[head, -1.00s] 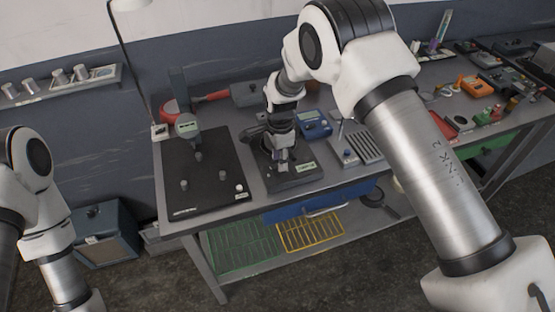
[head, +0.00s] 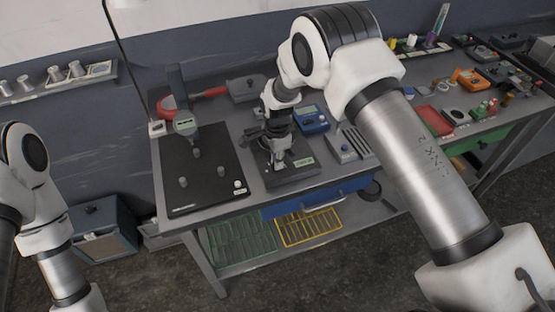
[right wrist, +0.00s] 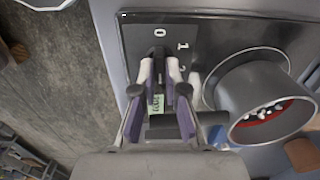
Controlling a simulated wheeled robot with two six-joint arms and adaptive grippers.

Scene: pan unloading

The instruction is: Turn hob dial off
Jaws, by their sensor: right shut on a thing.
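The black hob (head: 300,176) stands on the workbench in the head view, with a small pale label at its front right. My right gripper (head: 279,166) points down at the hob's front part. In the right wrist view my right gripper (right wrist: 160,62) is shut on the small dark hob dial (right wrist: 158,54), which is mostly hidden between the fingertips. White marks, among them a 0, show on the hob plate (right wrist: 207,32) near the dial. My left arm shows at the left edge of the head view; its gripper is out of frame.
A grey pan (right wrist: 226,98) with white pieces on a red inside stands close beside the gripper. Left of the hob is a black plate (head: 205,195) with pegs and a round gauge (head: 185,124). A blue meter (head: 311,118) stands behind right. The bench's front edge is near.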

